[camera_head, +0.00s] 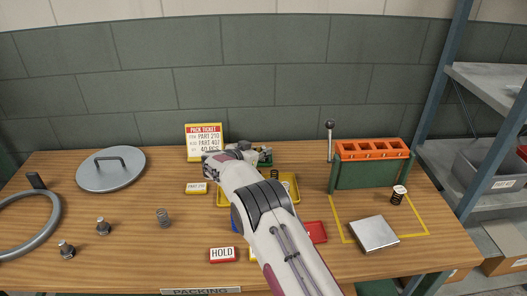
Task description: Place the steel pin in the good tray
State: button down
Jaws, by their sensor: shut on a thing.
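My arm reaches up the middle of the table, and its end with my gripper (214,166) is over the back middle, in front of the pack ticket. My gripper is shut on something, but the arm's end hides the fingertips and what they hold. I cannot make out the steel pin. A yellow tray (297,197) lies partly behind my arm, with small parts in it. I cannot tell from any label which is the good tray.
A green stand with an orange slotted top (372,151) and a lever (330,140) stand at the back right. A HOLD sign (223,254) stands in front.

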jog(key=shift+f, duration=0.1)
jog(key=c, duration=2.1)
grip_release()
jog(key=shift+s+a+r, duration=0.2)
jog(key=shift+r, duration=0.1)
jog(key=shift+v, duration=5.65)
